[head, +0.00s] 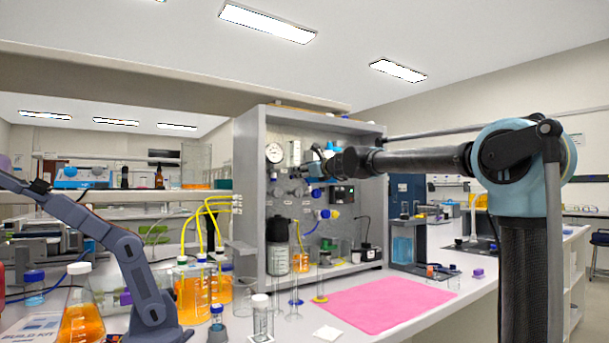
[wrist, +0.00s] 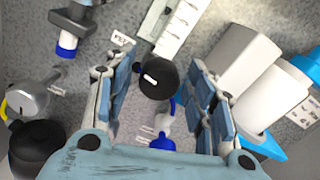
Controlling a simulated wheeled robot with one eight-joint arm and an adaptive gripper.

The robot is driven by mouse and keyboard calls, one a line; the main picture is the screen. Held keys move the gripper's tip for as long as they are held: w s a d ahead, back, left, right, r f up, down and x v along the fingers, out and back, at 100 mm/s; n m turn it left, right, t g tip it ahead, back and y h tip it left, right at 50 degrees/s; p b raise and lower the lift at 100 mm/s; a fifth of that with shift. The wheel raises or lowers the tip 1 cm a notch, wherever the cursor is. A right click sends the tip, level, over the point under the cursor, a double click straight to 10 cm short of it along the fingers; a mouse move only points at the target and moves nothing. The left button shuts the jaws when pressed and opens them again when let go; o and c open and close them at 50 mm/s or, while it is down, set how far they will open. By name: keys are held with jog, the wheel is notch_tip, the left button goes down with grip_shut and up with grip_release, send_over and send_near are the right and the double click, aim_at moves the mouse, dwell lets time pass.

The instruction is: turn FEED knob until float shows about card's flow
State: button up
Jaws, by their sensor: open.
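A round black knob (wrist: 157,78) with a white mark on its face stands out from the grey panel in the wrist view. My gripper (wrist: 161,62) is open, with one blue-padded finger on each side of the knob and visible gaps between. A pale flowmeter (wrist: 178,28) with dark scale marks rises above the knob; its float and reading cannot be made out. A small white label (wrist: 122,40) sits left of the knob, too blurred to read surely. In the head view, my gripper (head: 312,171) is at the rig panel (head: 300,140) and hides the knob. I cannot identify the card.
A gauge (head: 274,152) is on the panel. A blue-and-white fitting (wrist: 68,43) and a metal fitting (wrist: 28,98) lie left of my fingers; a white cylinder (wrist: 270,100) is close on the right. A pink mat (head: 385,303) and glassware cover the bench below.

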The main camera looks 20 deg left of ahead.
jog(key=v, duration=1.1)
jog(key=shift+d, duration=0.3)
jog(key=shift+s+f, duration=0.1)
dwell(1.7)
